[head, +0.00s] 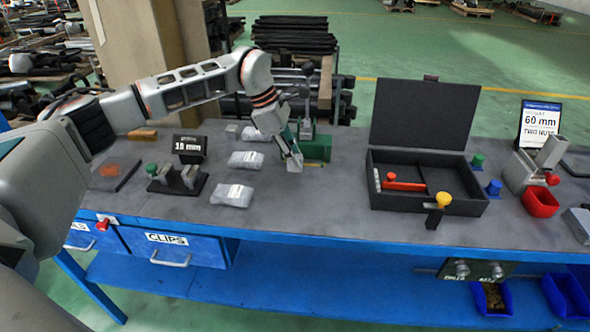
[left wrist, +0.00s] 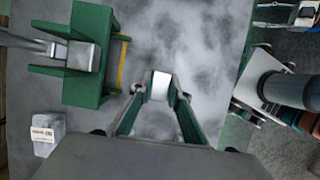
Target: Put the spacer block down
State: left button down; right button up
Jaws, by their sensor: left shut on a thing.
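My left gripper (head: 291,158) hangs over the workbench, just in front of the green fixture with an upright lever (head: 318,149). In the left wrist view its fingers (left wrist: 158,86) are closed on a small light-grey metal block, the spacer block (left wrist: 159,84). The block sits between the fingertips, to the right of the green fixture (left wrist: 88,88) and its yellow strip, apart from both. I cannot tell whether the block touches the bench top. In the head view the block is hard to tell from the fingertips. My right gripper is in neither view.
Wrapped packs (head: 232,195) lie left of the gripper. A stand with a green knob (head: 178,179) and a small black sign (head: 189,149) are farther left. An open black case (head: 480,207) stands to the right. Bare bench top lies between the gripper and the case.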

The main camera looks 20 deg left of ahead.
pick_arm(q)
jog(key=shift+f, duration=1.95)
jog(key=shift+f, duration=0.15)
jog(key=c, duration=1.9)
grip_release()
